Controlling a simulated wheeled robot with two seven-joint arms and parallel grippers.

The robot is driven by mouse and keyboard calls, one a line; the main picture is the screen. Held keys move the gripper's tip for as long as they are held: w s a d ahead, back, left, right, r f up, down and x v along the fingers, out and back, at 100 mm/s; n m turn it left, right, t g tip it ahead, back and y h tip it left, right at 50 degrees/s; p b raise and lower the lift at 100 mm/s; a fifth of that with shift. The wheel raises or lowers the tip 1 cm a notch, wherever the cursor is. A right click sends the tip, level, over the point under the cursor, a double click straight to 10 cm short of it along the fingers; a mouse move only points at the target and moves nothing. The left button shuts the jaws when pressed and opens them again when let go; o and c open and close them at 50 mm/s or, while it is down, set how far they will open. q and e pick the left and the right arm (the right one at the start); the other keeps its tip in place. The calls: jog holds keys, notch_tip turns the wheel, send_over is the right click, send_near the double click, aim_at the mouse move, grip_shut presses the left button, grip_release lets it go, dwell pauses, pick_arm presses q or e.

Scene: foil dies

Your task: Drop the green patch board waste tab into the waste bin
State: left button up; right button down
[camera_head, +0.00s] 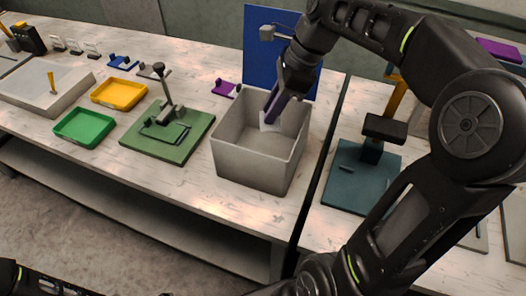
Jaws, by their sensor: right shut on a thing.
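The waste bin (250,165) is an open grey box near the table's front edge, right of the middle of the view. My right gripper (270,116) reaches down into its opening from above, fingers pointing down. It is shut on a small pale piece, the waste tab (267,124), which shows at the fingertips inside the bin walls. I cannot tell whether the tab touches the bin. The green patch board (138,139) lies flat left of the bin, with a dark upright post and a small frame on it. My left gripper is out of view.
A green tray (84,127) and a yellow tray (118,93) stand left of the board. A blue panel (262,60) stands behind the bin. A dark teal board (345,185) with a tool stand lies to the right, across a gap between tables.

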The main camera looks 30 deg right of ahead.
jog(key=c, duration=1.2)
grip_release()
jog(key=v, duration=0.4)
jog(key=shift+r, duration=0.2)
jog(key=p+v, duration=0.2)
jog(key=v, duration=0.1)
jog(key=shift+s+d+r+p, duration=0.1)
jog(key=shift+r+p, duration=0.1)
jog(key=shift+p, duration=0.15)
jog(key=shift+f, duration=0.1)
